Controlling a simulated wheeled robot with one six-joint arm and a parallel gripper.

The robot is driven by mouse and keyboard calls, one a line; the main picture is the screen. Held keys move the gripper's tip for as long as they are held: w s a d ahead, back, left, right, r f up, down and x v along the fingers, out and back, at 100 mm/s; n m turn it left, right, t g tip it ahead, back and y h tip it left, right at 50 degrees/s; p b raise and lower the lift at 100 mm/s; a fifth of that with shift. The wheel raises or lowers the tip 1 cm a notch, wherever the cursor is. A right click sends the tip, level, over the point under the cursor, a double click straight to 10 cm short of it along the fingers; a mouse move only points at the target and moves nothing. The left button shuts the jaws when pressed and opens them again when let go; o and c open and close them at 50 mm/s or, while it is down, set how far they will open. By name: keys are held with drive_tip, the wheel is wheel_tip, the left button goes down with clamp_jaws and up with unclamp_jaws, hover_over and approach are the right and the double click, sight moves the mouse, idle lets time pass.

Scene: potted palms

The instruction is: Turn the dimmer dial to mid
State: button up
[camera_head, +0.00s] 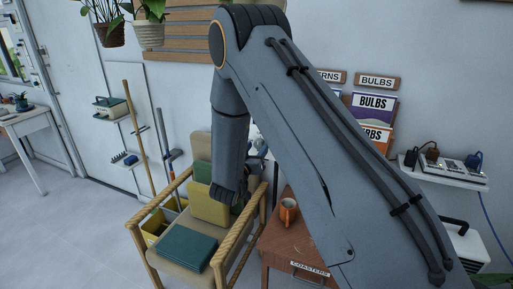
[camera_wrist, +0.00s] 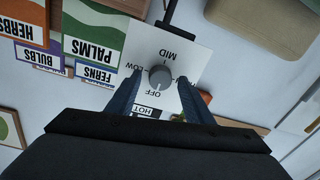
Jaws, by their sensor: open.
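In the wrist view the dimmer dial (camera_wrist: 160,77) is a round grey knob on a white plate (camera_wrist: 192,50). MID is printed above the knob in the picture, LOW to its left and OFF just below it. The label on the right is partly covered by a finger. The knob's pointer is too small to read surely. My gripper (camera_wrist: 160,82) is open, with one dark finger on each side of the knob. I cannot tell whether the fingers touch it. In the head view my arm hides the dial, and my gripper cannot be made out clearly.
Seed packets marked PALMS (camera_wrist: 92,48) and FERNS (camera_wrist: 94,75) are beside the plate in the wrist view.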

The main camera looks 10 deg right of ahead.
drive_tip(key=c, duration=1)
drive_tip(key=shift+c, duration=0.2)
